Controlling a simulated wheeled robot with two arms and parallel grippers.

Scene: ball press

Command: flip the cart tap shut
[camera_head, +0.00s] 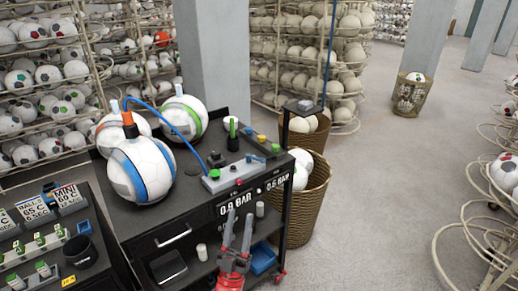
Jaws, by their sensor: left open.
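The black cart (178,232) stands in the middle. On its top lies a grey valve block (233,178) with a green knob (214,173) at its left end and small blue parts (249,158) at its right. Which of these is the tap's lever, and how it is set, is too small to tell. A blue hose (187,143) runs from the balls to the block. My left gripper (239,214) is open and empty, its two grey fingers pointing up in front of the cart, below the valve block. It is apart from the block. My right gripper is not in view.
Large balls, one with blue stripes (143,170), crowd the cart's left top. A black and green upright tool (233,134) stands behind the block. Pressure signs (236,201) hang on the cart's front.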

